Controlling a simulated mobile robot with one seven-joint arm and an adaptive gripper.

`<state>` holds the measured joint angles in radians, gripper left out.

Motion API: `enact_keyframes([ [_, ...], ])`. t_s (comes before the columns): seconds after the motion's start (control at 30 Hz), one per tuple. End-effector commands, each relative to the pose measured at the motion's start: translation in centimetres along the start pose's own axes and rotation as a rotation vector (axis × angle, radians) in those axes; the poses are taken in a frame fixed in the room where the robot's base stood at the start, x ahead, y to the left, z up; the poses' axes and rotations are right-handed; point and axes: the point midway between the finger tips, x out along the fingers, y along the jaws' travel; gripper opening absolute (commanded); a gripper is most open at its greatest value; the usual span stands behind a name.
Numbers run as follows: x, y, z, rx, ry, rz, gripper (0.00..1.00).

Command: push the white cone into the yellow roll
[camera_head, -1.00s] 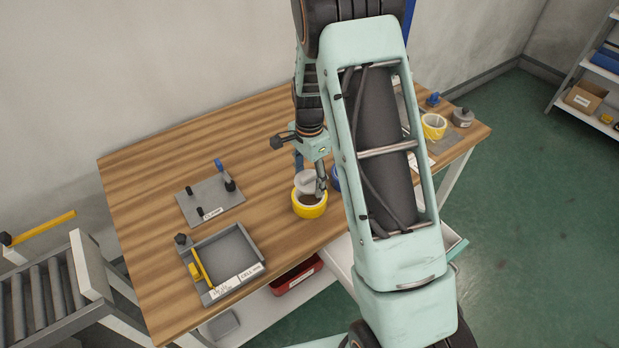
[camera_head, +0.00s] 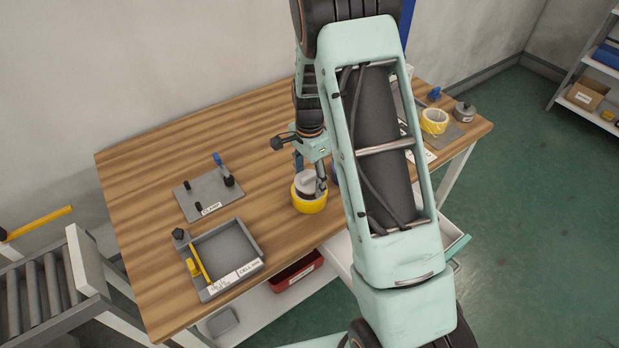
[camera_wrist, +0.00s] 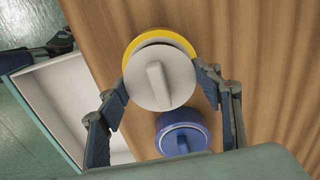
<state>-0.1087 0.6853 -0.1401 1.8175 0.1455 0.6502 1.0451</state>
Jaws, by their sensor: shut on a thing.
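The white cone (camera_wrist: 160,80), a pale round piece with a raised grip bar, sits over the yellow roll (camera_wrist: 160,35). In the head view the cone (camera_head: 306,181) rests low in the top of the roll (camera_head: 310,204), covering its opening. The roll stands upright on the wooden table. My gripper (camera_wrist: 163,76) is shut on the cone, one finger at each side of its round edge. The cone's lower part is hidden; I cannot tell how deep it sits.
A blue roll (camera_wrist: 180,138) stands close beside the yellow roll. A grey plate with pegs (camera_head: 207,197) and a grey tray (camera_head: 228,252) lie to the left. Another yellow roll (camera_head: 434,120) stands at the far right. An open drawer is below the front edge.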

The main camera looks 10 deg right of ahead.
Motion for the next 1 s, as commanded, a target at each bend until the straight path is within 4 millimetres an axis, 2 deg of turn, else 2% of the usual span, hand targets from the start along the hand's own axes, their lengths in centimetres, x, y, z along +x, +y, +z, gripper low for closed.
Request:
enact_keyframes([
  [0.6, 1.7, 0.0, 0.0, 0.0, 0.0, 0.0, 0.41],
  [1.0, 1.8, 0.0, 0.0, 0.0, 0.0, 0.0, 0.41],
])
